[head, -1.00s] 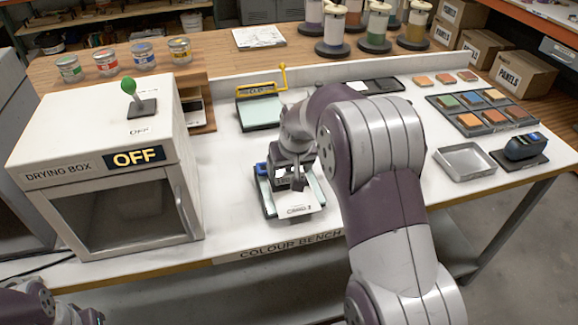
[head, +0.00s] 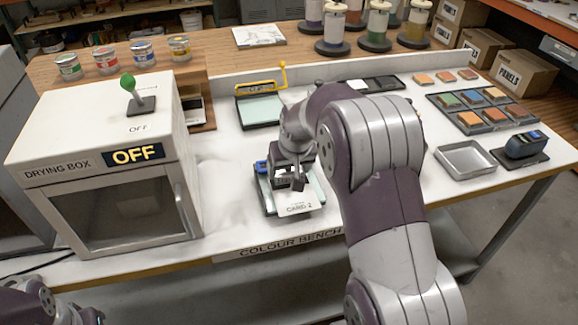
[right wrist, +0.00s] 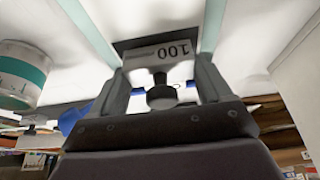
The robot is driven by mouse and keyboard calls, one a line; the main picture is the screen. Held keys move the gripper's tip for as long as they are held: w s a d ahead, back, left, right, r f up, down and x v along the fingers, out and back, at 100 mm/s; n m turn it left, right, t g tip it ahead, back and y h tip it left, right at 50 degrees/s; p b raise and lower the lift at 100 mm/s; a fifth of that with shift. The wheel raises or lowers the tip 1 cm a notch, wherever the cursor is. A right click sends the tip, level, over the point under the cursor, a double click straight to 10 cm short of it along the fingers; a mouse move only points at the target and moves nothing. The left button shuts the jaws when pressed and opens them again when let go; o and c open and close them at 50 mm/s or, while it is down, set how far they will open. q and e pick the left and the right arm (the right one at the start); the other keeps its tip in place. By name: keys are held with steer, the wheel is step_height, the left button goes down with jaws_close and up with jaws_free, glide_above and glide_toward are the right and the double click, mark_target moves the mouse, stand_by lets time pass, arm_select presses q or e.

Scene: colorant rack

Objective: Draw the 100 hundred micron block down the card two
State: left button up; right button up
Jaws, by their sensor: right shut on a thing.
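Card two (head: 297,203) lies on a board with pale green side strips (head: 319,187) near the front edge of the bench. My right gripper (head: 288,180) is over the upper part of the card, pointing down. In the right wrist view my right gripper (right wrist: 162,80) is shut on the block marked 100 (right wrist: 160,55), with a finger at each side. My arm and gripper hide much of the block in the head view. A blue part (head: 261,167) shows at the board's far end. Only part of my left arm shows at the bottom left; its gripper is out of view.
The drying box (head: 110,180) stands left of the card, its display reading OFF. An empty metal tray (head: 466,159), a blue device (head: 523,146) and a tray of colour samples (head: 470,124) are at the right.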

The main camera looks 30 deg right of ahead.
steer(key=shift+s, duration=0.1)
steer(key=shift+s+a+f, duration=0.1)
steer(key=shift+s+a, duration=0.1)
steer(key=shift+s, duration=0.5)
steer(key=shift+s+a+p, duration=0.3)
steer(key=shift+s, duration=1)
steer(key=shift+s+a+p, duration=0.3)
steer(key=shift+s+a, duration=0.05)
steer(key=shift+s, duration=0.95)
steer(key=shift+s+a+p, duration=0.3)
steer(key=shift+s, duration=1)
step_height(320, 180, up, 7)
steer(key=p, duration=0.6)
